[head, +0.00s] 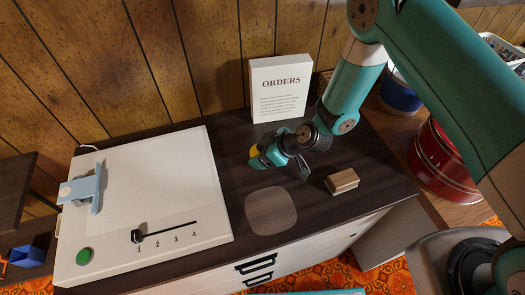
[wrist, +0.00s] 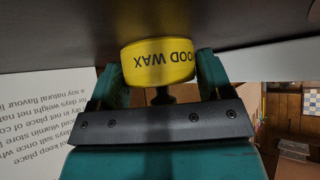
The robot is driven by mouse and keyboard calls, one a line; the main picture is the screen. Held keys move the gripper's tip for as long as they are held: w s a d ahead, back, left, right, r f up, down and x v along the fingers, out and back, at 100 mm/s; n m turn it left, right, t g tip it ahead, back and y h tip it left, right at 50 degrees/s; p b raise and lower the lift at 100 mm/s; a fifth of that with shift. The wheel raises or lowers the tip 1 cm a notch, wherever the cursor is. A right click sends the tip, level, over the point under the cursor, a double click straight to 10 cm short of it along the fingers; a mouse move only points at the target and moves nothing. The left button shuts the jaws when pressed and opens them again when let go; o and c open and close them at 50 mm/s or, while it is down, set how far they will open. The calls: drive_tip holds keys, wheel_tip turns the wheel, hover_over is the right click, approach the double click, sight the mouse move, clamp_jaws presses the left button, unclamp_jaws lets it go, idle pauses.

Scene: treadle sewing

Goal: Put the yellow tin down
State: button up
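The yellow tin (wrist: 158,62), marked "WOOD WAX", sits between the two fingers of my gripper (wrist: 162,78) in the wrist view, with its lettering upside down there. The fingers lie close against both its sides. In the head view only a small yellow part of the tin (head: 254,152) shows beside my gripper (head: 259,160), low over the dark desk top (head: 232,185) in front of the ORDERS sign. I cannot tell whether the tin touches the desk. A pale rounded square patch (head: 271,211) lies bare on the desk, nearer the front than my gripper.
The white ORDERS sign (head: 280,86) stands behind my gripper. A small tan block (head: 342,181) lies to the right. A white panel (head: 150,190) with a slider and green button fills the left. The desk's front edge lies just beyond the pale patch.

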drive_tip(key=shift+o, duration=1.3)
drive_tip(key=shift+r, duration=0.25)
drive_tip(key=b+v, duration=0.2)
drive_tip(key=v, duration=0.9)
drive_tip(key=s+r+m+g+h, duration=0.1)
drive_tip(key=s+r, duration=0.3)
drive_tip(key=r, duration=0.4)
drive_tip(key=s+r+m+g, duration=0.1)
drive_tip(key=s+r+g, duration=0.15)
drive_tip(key=r, duration=0.55)
drive_tip(key=s+d+r+m+h, duration=0.1)
drive_tip(key=s+d+r+m, duration=0.1)
drive_tip(key=s, duration=0.4)
drive_tip(key=s+d+r+m+h, duration=0.2)
drive_tip(key=s+d+r, duration=0.2)
drive_tip(key=s+r, duration=0.2)
drive_tip(key=shift+s+d, duration=0.15)
drive_tip(key=shift+s, duration=0.1)
